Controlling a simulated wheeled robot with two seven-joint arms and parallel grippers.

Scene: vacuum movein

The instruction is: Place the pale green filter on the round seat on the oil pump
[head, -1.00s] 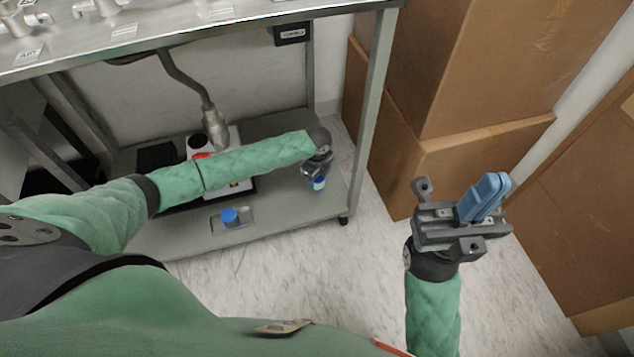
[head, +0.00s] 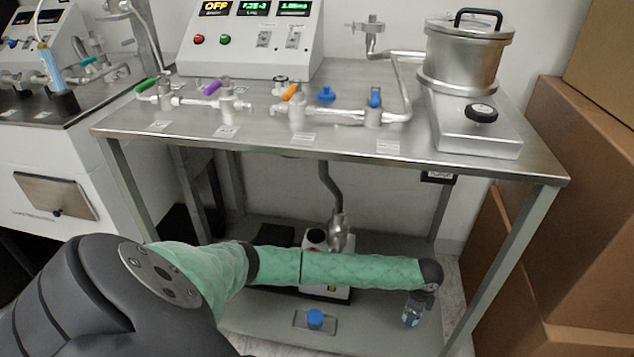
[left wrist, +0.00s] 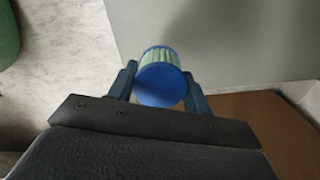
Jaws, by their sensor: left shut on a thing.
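My left gripper (head: 414,303) is shut on the pale green filter (left wrist: 160,57). In the left wrist view the filter shows a blue round end cap and pale green pleats between the two fingers (left wrist: 160,88). In the head view it hangs over the right part of the lower shelf, small and partly hidden by the gripper. The oil pump (head: 341,294) stands on that shelf, left of the gripper, partly hidden behind my left forearm. A dark round opening (head: 316,236) shows on its top; I cannot tell whether this is the seat. My right gripper is out of view.
A blue-capped item (head: 315,318) sits on a small plate on the lower shelf (head: 262,322). A metal hose (head: 331,188) comes down to the pump. The table top (head: 330,75) above carries valves and a chamber (head: 466,55). Cardboard boxes (head: 545,190) stand at right.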

